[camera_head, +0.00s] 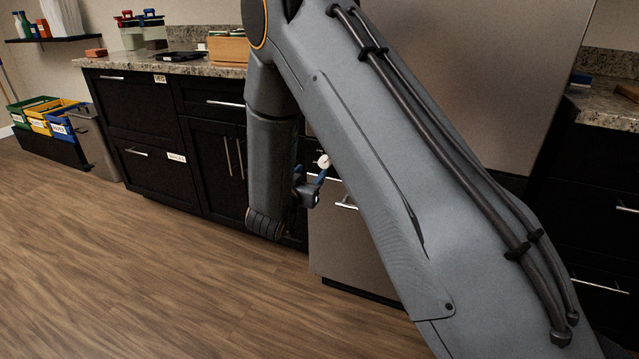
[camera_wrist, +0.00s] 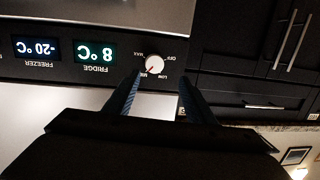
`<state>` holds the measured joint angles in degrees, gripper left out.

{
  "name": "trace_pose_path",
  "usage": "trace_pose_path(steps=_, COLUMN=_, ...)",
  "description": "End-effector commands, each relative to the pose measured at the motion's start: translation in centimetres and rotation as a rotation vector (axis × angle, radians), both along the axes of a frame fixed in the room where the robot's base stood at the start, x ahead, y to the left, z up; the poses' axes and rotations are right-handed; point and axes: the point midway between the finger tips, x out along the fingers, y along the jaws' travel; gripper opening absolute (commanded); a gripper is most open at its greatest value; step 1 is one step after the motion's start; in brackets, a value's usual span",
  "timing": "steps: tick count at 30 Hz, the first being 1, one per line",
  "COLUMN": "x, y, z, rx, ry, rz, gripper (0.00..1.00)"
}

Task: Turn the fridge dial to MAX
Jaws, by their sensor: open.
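The fridge dial (camera_wrist: 154,63) is a round white knob on a black panel, seen upside down in the wrist view. Its red mark points to the lower left of the picture, towards the MIN label; MAX is printed at its upper left. My gripper (camera_wrist: 160,78) is open, with one blue finger on each side just below the dial in the picture. I cannot tell whether either finger touches it. In the head view the dial (camera_head: 323,161) shows as a small white disc beside my gripper (camera_head: 318,178), partly behind my arm.
The panel also carries the fridge display (camera_wrist: 95,52), reading 8 °C, and the freezer display (camera_wrist: 37,48), reading -20 °C. Dark cabinets (camera_head: 143,125) with bar handles stand left of my arm. Coloured bins (camera_head: 55,118) stand far left. The wood floor in front is clear.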

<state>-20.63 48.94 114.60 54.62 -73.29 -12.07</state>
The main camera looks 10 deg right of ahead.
Motion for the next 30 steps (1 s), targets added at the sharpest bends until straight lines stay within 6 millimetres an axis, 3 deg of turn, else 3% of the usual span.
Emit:
trace_pose_path(steps=1, x=0.2, y=0.1, z=-1.3, rx=-0.025, ry=-0.025, rz=-0.023, gripper=0.50)
trace_pose_path(steps=5, x=-0.1, y=-0.1, z=-1.9, rx=-0.073, ry=-0.071, rz=-0.069, gripper=0.50)
trace_pose_path(steps=11, x=0.8, y=-1.0, z=-1.8, rx=-0.087, ry=-0.089, rz=-0.087, gripper=0.50)
trace_pose_path(steps=22, x=5.1, y=-4.1, z=-1.9, rx=-0.086, ry=-0.087, rz=-0.084, gripper=0.50)
trace_pose_path(steps=30, x=6.0, y=-4.8, z=-1.8, rx=-0.087, ry=-0.085, rz=-0.082, gripper=0.50)
